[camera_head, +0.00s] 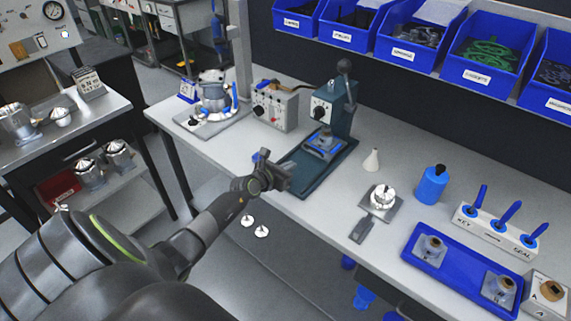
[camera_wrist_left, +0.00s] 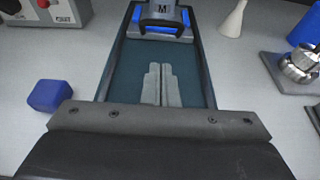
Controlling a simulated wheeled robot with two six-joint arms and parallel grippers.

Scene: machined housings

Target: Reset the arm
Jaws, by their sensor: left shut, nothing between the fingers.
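My left arm comes in from the lower left in the head view. Its gripper (camera_head: 285,180) is over the front edge of the workbench, at the near end of the green press base (camera_head: 307,168). In the left wrist view its fingers (camera_wrist_left: 161,88) are shut together with nothing between them, seen against the green base. A blue block (camera_wrist_left: 49,96) lies on the bench left of the gripper in the wrist view. The right gripper is in neither view.
The press (camera_head: 333,108) stands behind my gripper, with a control box (camera_head: 274,107) to its left. A white cone (camera_head: 371,160), a metal part on a plate (camera_head: 383,197), a blue bottle (camera_head: 432,185) and a blue tray (camera_head: 455,268) stand to the right. Blue bins (camera_head: 412,52) hang above.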

